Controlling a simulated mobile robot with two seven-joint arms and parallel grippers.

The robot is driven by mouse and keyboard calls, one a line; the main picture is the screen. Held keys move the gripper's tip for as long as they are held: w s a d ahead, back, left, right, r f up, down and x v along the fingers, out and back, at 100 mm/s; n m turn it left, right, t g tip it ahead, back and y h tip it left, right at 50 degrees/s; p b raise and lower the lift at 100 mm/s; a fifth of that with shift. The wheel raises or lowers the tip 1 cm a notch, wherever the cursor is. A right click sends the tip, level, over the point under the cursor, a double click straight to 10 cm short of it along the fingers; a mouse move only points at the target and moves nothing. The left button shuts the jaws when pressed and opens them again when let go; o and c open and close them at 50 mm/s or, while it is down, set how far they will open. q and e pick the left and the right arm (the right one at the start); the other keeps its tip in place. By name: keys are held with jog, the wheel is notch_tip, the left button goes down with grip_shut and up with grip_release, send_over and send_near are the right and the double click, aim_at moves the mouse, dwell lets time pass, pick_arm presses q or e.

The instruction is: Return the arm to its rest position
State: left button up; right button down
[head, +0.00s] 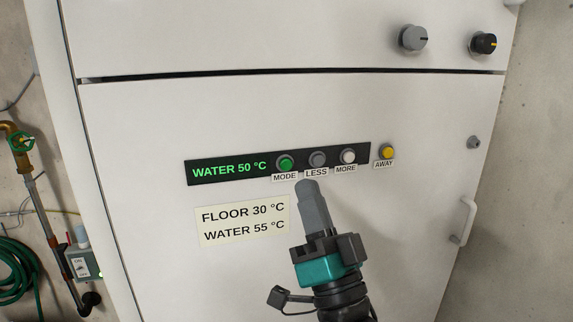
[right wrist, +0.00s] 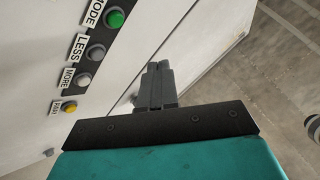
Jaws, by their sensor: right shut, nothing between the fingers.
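My right gripper (head: 308,188) is shut and empty, with its fingertips just below the LESS button in the head view. It also shows in the right wrist view (right wrist: 157,68), pointing past the panel face. I cannot tell whether it touches the panel. The display (head: 229,168) reads WATER 50 °C in green. To its right are the green MODE button (head: 286,162), the grey LESS button (head: 317,159), the white MORE button (head: 348,156) and the yellow AWAY button (head: 387,152). A label (head: 243,220) below reads FLOOR 30 °C and WATER 55 °C. My left gripper is out of view.
The white cabinet (head: 150,120) fills most of the head view. It has a grey knob (head: 413,38), a black knob (head: 483,43) and a handle (head: 464,222) at its right. Pipes with a green valve (head: 20,139) and a green hose (head: 15,275) are at the left.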

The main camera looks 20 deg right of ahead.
notch_tip(320, 180, down, 20)
jog(key=r+n+g, duration=0.1)
jog(key=n+g, duration=0.4)
jog(key=g, duration=0.3)
jog(key=s+d+f+n+g+h, duration=0.1)
jog(key=s+f+g, duration=0.3)
jog(key=f, duration=0.7)
jog(key=s+d+f+n+g, duration=0.2)
jog(key=s+f+g, duration=0.2)
jog(key=s+f, duration=0.5)
notch_tip(320, 180, down, 2)
jog(key=shift+s+d+f+h, duration=0.1)
jog(key=shift+s+d+h, duration=0.2)
jog(key=shift+h, duration=0.1)
